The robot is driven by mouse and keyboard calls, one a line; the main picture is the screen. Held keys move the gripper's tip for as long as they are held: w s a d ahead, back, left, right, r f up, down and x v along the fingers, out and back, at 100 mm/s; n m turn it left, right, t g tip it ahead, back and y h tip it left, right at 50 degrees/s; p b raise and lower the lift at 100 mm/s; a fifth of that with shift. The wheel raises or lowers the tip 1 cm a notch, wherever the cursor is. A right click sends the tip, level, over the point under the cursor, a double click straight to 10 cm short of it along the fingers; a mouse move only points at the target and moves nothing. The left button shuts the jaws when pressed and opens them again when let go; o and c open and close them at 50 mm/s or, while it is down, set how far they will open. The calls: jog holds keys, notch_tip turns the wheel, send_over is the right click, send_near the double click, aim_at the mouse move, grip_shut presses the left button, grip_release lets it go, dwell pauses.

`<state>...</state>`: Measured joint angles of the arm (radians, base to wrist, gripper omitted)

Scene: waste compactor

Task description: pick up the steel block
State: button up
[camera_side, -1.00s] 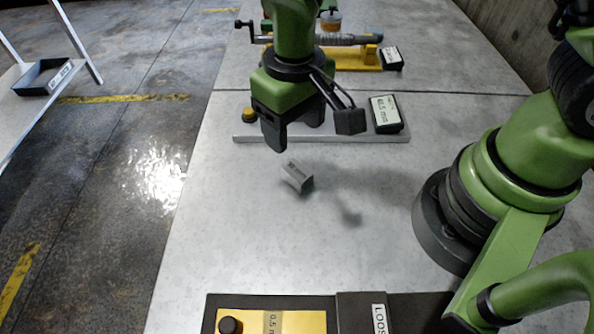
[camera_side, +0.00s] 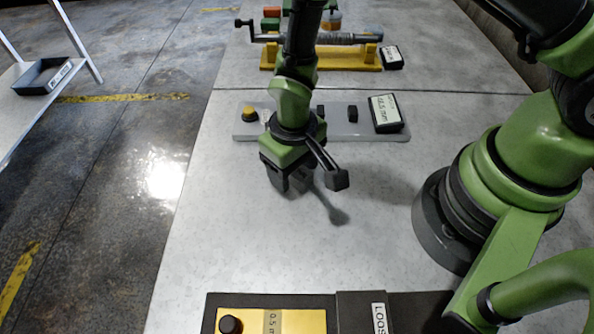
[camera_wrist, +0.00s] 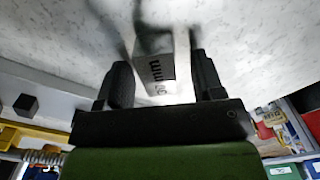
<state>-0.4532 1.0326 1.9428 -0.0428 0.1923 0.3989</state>
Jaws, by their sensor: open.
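The steel block (camera_wrist: 154,68) is a small grey block with dark lettering ending in "mm". In the wrist view it lies on the pale table between the two black fingers of my gripper (camera_wrist: 160,75). The fingers are open, with a gap visible on the block's right; contact on the left is hard to judge. In the side view my gripper (camera_side: 288,185) is low over the table and hides most or all of the block.
A yellow stand with a crank (camera_side: 325,58) is farther back. A yellow-topped panel (camera_side: 290,321) sits at the front. The table between is clear.

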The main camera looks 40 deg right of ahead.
grip_shut()
jog(key=shift+r, duration=0.1)
